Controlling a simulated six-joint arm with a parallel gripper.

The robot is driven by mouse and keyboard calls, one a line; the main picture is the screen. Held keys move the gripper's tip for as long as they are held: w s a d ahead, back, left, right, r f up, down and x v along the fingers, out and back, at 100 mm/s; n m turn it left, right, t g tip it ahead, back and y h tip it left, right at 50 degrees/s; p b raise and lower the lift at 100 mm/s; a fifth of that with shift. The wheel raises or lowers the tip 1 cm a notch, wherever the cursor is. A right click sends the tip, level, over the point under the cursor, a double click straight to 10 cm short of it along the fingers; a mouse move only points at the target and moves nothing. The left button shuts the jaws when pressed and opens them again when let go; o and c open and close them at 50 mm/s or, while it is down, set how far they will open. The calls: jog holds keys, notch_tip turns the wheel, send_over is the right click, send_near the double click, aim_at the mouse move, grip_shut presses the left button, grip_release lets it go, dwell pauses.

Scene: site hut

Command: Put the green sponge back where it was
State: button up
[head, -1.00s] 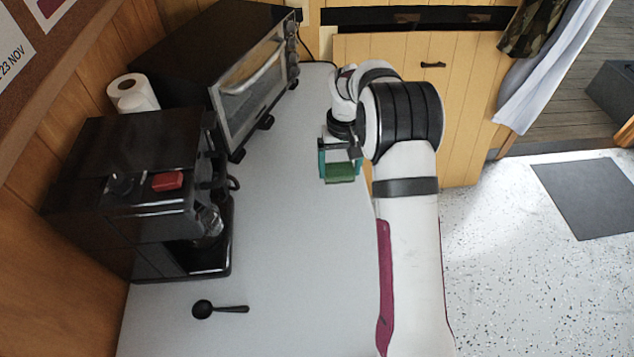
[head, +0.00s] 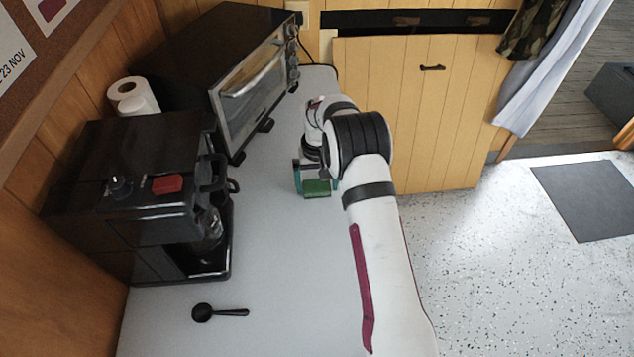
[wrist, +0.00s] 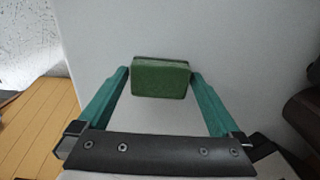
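The green sponge (head: 317,189) is a small block. It is between the teal fingers of my gripper (head: 316,184), over the grey counter (head: 275,260) and near its right edge. In the wrist view the sponge (wrist: 160,80) spans the space between the two fingertips of my gripper (wrist: 160,76), which are shut on its sides. I cannot tell whether its underside touches the counter. No mark of the sponge's earlier place shows.
A black toaster oven (head: 215,60) stands to the left and behind my gripper. A coffee machine (head: 150,195) with a glass jug and a paper roll (head: 133,97) are further left. A black spoon (head: 220,312) lies at the front. The counter's middle is clear.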

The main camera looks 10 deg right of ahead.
aim_at(317, 186)
jog(key=s+r+m, duration=0.1)
jog(key=s+r, duration=0.2)
jog(key=r, duration=0.6)
jog(key=s+r, duration=0.2)
jog(key=r, duration=0.7)
jog(key=s+r+m+y, duration=0.1)
jog(key=s+r, duration=0.2)
jog(key=s, duration=0.4)
jog(key=s+r+m, duration=0.1)
jog(key=s+r, duration=0.2)
jog(key=s, duration=0.4)
jog(key=s+f+m, duration=0.2)
jog(key=s+f, duration=0.1)
jog(key=s, duration=1.6)
jog(key=shift+s+f+m+y, duration=0.2)
jog(key=shift+m+y, duration=0.1)
jog(key=shift+y, duration=0.1)
